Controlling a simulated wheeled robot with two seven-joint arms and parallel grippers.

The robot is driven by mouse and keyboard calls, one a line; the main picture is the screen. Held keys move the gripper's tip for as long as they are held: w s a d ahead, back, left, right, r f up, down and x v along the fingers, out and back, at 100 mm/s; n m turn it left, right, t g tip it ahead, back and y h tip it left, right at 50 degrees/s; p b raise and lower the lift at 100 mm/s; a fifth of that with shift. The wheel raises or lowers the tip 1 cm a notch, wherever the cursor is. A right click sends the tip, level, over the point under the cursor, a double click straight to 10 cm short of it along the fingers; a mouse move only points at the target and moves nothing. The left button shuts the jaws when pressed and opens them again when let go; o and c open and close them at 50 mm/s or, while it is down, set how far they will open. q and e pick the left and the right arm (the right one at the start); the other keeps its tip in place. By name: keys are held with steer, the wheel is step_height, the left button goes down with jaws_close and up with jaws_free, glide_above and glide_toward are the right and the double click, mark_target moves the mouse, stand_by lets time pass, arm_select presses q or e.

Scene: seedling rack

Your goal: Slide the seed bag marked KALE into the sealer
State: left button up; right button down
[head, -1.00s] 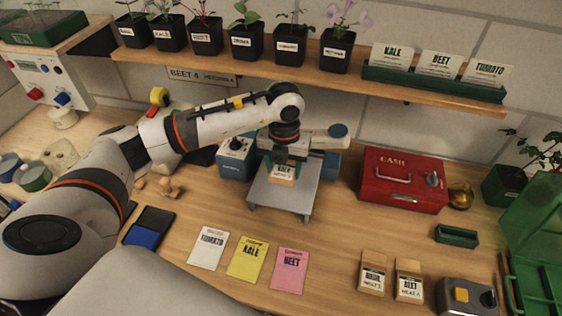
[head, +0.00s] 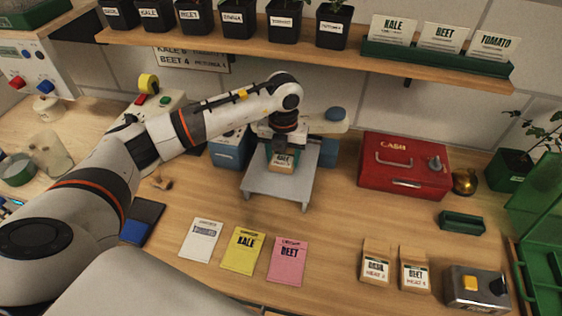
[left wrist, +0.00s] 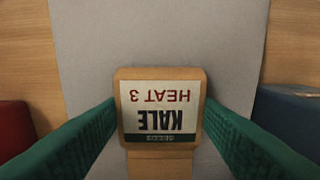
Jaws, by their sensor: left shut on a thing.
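The KALE seed bag (head: 283,159) is a small brown paper bag with a white label. In the left wrist view the bag (left wrist: 160,110) reads KALE and HEAT 3, upside down. My left gripper (head: 284,148) is shut on it, with a green finger on each side. The bag is over the grey plate of the sealer (head: 268,187), near the sealer's blue and white head. Whether it touches the plate or is between the sealing bars, I cannot tell. My right gripper is not in view.
BASIL (head: 375,262) and BEET (head: 415,270) bags stand at the front right. White, yellow (head: 243,251) and pink cards lie in front of the sealer. A red cash box (head: 405,165) stands to its right. A shelf (head: 300,50) with pots runs above.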

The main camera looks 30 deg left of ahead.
arm_select(q)
steer(key=shift+w+a+b, duration=0.2)
steer(key=shift+w+b, duration=0.25)
steer(key=shift+w, duration=0.45)
steer(key=shift+w+a+b, duration=0.2)
steer(key=shift+w+b, duration=0.2)
steer(key=shift+w, duration=0.45)
steer(key=o, duration=1.1)
steer(key=shift+c, duration=0.2)
steer(key=shift+s, duration=0.15)
